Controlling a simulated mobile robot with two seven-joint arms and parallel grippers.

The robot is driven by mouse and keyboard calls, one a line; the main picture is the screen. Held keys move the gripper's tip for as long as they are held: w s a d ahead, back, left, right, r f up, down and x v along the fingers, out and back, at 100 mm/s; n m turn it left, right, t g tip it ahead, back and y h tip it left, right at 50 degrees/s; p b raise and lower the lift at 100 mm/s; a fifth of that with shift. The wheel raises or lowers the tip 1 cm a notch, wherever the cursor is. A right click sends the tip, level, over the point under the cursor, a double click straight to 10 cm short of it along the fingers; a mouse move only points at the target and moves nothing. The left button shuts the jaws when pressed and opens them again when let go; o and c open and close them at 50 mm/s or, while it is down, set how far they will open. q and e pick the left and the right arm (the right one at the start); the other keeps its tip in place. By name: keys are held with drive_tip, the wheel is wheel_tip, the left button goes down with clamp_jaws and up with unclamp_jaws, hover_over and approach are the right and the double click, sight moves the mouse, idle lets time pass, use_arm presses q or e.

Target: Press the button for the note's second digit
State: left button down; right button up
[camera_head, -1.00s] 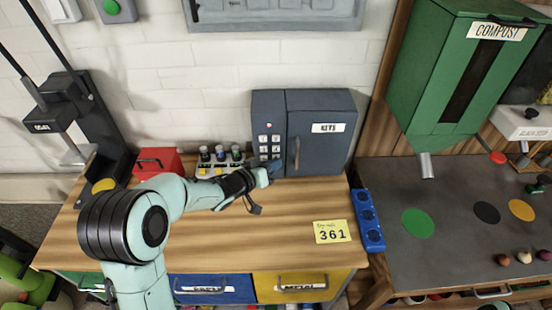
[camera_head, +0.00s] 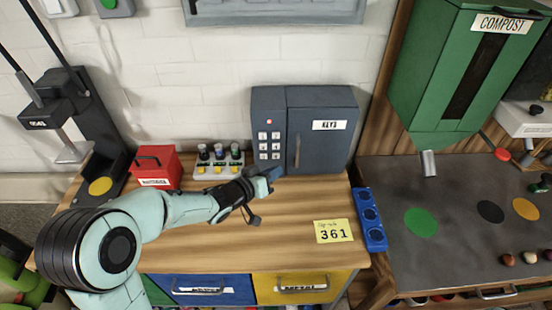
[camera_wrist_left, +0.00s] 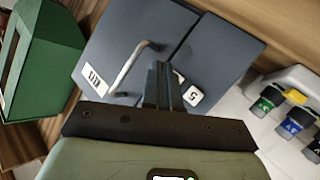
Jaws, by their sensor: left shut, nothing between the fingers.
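The dark blue-grey key box (camera_head: 320,108), labelled KEYS, stands against the wall at the back of the wooden bench. Its keypad (camera_head: 269,146), with pale keys and a small red light, is on the left of its front. The yellow note (camera_head: 333,231) on the bench reads 361, so its second digit is 6. My left gripper (camera_head: 274,177) is shut and empty, low in front of the box below the keypad. In the left wrist view, the shut fingers (camera_wrist_left: 165,85) overlap the box front and hide most of the keypad. One key (camera_wrist_left: 193,95) shows beside them, apparently marked 5.
The box's door handle (camera_head: 297,151) sticks out right of the keypad. A tray with dark-topped bottles (camera_head: 219,165) and a red box (camera_head: 157,166) stand to the left. A blue socket strip (camera_head: 370,219) lies at the bench's right edge. Bench around the note is clear.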

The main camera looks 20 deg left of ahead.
use_arm(q)
drive_tip(key=shift+s+d+b, duration=0.3)
drive_tip(key=shift+s+d, duration=0.05)
drive_tip(key=shift+s, duration=0.35)
drive_tip(key=shift+s+d+b, duration=0.25)
drive_tip(key=shift+s+d, duration=0.1)
drive_tip(key=shift+s, duration=0.35)
